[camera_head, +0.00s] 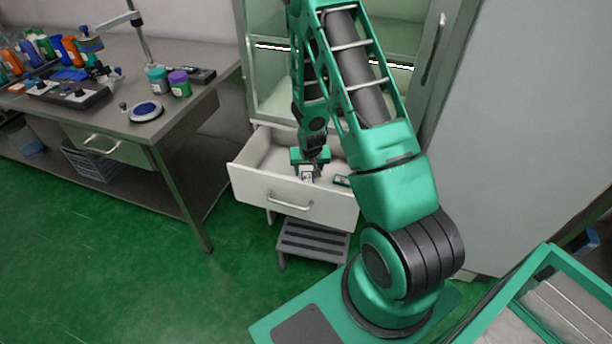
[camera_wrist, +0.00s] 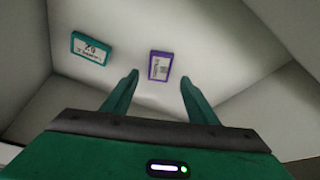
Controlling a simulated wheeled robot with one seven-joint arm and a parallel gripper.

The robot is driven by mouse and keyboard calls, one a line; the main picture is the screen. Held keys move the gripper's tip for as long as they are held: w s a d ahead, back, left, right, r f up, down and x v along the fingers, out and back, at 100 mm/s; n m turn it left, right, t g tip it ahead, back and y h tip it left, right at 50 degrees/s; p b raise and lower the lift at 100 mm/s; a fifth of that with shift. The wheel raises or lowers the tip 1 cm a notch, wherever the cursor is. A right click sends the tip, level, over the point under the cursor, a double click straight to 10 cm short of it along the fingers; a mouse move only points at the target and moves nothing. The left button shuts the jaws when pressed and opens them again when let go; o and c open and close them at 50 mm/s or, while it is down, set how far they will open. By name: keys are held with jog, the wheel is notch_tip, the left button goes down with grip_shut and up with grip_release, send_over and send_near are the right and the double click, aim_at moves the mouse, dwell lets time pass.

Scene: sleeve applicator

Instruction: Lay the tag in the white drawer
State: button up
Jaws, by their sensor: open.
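The white drawer (camera_head: 290,205) is pulled out below the cabinet. My gripper (camera_head: 308,172) is over its inside, pointing down. In the wrist view my gripper (camera_wrist: 159,80) is open, its two green fingers apart. A purple-edged tag (camera_wrist: 160,65) with a pale printed face appears just beyond the gap between the fingertips, with no finger touching it. A teal-edged tag (camera_wrist: 90,48) with a printed face lies to its left on the drawer floor. In the head view a small teal-edged tag (camera_head: 342,181) shows near the drawer's right side.
The drawer walls stand close around my gripper. A grey step stool (camera_head: 312,240) is under the drawer. A workbench (camera_head: 190,110) with jars, bottles and a blue round pad is at the left. The green floor (camera_head: 120,260) in front is clear.

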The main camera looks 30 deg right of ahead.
jog(key=v, duration=0.6)
jog(key=shift+r, duration=0.25)
jog(key=s+d+r+g, duration=0.1)
jog(key=s+r, duration=0.5)
jog(key=r, duration=0.3)
jog(key=s+d+r+g, duration=0.1)
jog(key=s+r, duration=0.5)
jog(key=r, duration=0.3)
jog(key=s+a+r, duration=0.1)
jog(key=s+r, duration=0.2)
jog(key=s, duration=0.3)
jog(key=s+a+r+g+y, duration=0.1)
jog(key=s+a+r, duration=0.1)
jog(key=s+r, duration=0.2)
jog(key=s+a+r+y, duration=0.1)
jog(key=s+a+r, duration=0.1)
jog(key=s, duration=0.8)
jog(key=shift+r+g, duration=0.4)
jog(key=shift+r, duration=0.5)
jog(key=shift+w+f, duration=0.25)
jog(key=shift+w, duration=0.3)
